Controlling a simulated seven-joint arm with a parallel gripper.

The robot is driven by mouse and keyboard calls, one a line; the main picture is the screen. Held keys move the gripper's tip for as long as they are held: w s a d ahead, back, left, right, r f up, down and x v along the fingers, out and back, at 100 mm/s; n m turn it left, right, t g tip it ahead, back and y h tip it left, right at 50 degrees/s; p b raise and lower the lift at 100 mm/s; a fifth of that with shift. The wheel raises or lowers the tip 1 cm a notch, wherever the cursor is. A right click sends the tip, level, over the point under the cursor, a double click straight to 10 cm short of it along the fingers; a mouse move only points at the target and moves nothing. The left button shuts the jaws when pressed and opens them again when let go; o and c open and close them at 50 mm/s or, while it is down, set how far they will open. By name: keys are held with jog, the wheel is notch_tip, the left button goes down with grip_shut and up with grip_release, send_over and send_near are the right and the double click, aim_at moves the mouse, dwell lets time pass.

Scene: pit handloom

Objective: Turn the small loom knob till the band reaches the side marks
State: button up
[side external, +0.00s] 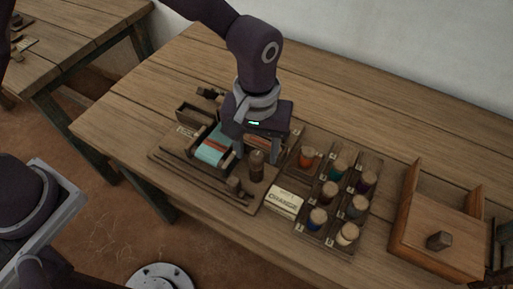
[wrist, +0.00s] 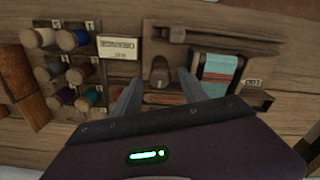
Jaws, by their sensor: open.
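The small loom (side external: 168,160) lies on the table, with a teal band (side external: 210,152) crossed by an orange stripe; the band also shows in the wrist view (wrist: 219,66). A dark upright wooden knob (side external: 257,168) stands at its right side and shows in the wrist view (wrist: 159,72). A shorter wooden peg (side external: 233,184) is near the loom's front edge. My gripper (side external: 257,157) is open and points down, its fingers on either side of the knob; it also shows in the wrist view (wrist: 159,79). I cannot tell whether the fingers touch the knob. The side marks are too small to make out.
An ORANGE card (side external: 284,202) lies right of the loom, beside a rack of several coloured thread spools (side external: 330,192). A wooden box (side external: 440,240) with a dark knob stands at the right. The back of the table is clear.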

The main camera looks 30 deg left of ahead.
jog(key=shift+f, duration=0.3)
grip_shut()
jog(key=shift+m, duration=0.3)
jog(key=m, duration=0.3)
jog(key=shift+m, duration=1.9)
grip_release()
